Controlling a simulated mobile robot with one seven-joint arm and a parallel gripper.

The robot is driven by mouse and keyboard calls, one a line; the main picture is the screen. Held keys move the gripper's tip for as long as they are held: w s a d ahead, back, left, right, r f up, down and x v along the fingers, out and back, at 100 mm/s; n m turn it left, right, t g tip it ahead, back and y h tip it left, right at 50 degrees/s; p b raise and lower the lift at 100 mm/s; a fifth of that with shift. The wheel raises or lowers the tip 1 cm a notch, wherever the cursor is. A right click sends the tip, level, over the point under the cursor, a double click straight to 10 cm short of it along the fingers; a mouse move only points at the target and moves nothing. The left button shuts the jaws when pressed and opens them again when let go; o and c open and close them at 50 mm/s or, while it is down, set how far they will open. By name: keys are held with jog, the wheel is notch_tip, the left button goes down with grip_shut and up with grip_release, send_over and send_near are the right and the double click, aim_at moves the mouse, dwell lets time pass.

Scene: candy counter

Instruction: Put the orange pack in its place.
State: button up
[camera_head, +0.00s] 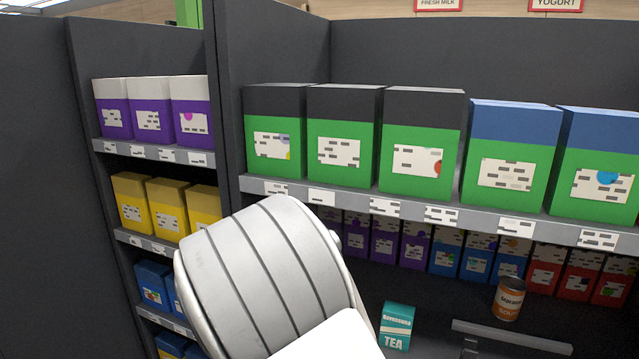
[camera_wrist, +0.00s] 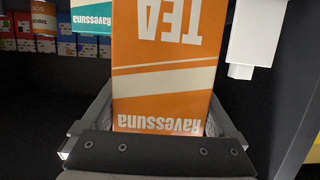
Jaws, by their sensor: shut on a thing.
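The orange pack (camera_wrist: 160,70) fills the middle of the wrist view, with "TEA" and "Ravessuna" in white, upside down there. My gripper (camera_wrist: 158,112) is shut on it, one finger on each side of the pack. The pack's top end runs out of the wrist view. In the head view my pale arm covers the lower middle, and I do not see the orange pack or my gripper there. A teal tea pack (camera_head: 397,325) stands low, right of my arm; it also shows in the wrist view (camera_wrist: 92,18), left of the orange pack.
An orange-labelled can (camera_head: 508,298) stands right of the teal pack. A grey bar (camera_head: 512,336) lies in front. Green boxes (camera_head: 420,150) fill the shelf above, whose grey edge (camera_head: 360,205) overhangs. A dark upright panel (camera_head: 222,100) divides off the left shelves. Open floor of the lower level shows between teal pack and can.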

jog(key=s+d+r+n+y+b, duration=0.1)
jog(key=s+d, duration=0.3)
jog(key=d, duration=0.6)
jog(key=shift+s+r+b, duration=0.35)
jog(key=shift+r+b, duration=0.05)
jog(key=shift+r, duration=0.15)
jog(key=shift+a, duration=0.2)
